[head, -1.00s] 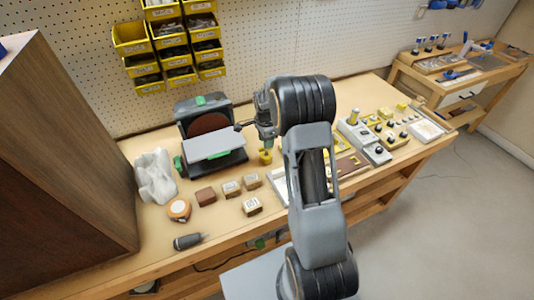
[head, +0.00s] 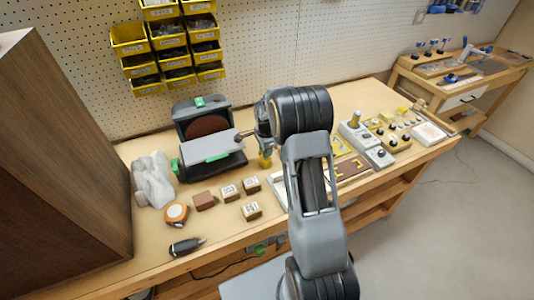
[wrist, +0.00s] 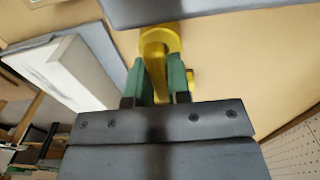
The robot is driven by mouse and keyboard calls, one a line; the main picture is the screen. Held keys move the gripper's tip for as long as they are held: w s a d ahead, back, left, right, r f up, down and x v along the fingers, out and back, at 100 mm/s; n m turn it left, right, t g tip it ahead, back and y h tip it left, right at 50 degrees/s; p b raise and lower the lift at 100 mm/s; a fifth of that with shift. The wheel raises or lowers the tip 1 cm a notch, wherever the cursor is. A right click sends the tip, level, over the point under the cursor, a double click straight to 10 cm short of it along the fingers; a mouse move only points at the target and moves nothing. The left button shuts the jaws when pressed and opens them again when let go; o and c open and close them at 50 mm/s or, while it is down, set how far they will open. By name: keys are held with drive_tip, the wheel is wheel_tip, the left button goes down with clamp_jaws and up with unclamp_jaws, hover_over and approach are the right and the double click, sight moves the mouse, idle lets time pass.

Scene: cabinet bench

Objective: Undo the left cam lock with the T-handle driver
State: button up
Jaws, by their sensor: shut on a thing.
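My gripper (head: 265,148) is at the bench, just right of the grey plate of a black machine. In the wrist view its green fingers (wrist: 157,82) are shut on an upright yellow piece (wrist: 158,45) with a rounded end and a small side stub. The yellow piece also shows below the gripper in the head view (head: 265,161). I cannot tell whether it is the T-handle driver, or whether it touches the bench. I cannot make out the left cam lock; my arm hides part of the bench.
The black machine with a grey plate (head: 211,146) stands close left of my gripper. Small blocks (head: 252,210), an orange-and-white roll (head: 176,213) and a dark hand tool (head: 186,247) lie in front. A tall brown cabinet (head: 62,165) bounds the left. Grey fixtures (head: 356,135) stand right.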

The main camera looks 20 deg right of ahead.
clamp_jaws()
drive_tip(key=shift+r, duration=0.1)
drive_tip(key=shift+r+p, duration=1.65)
drive_tip(key=shift+r, duration=0.75)
drive_tip(key=shift+r, duration=0.1)
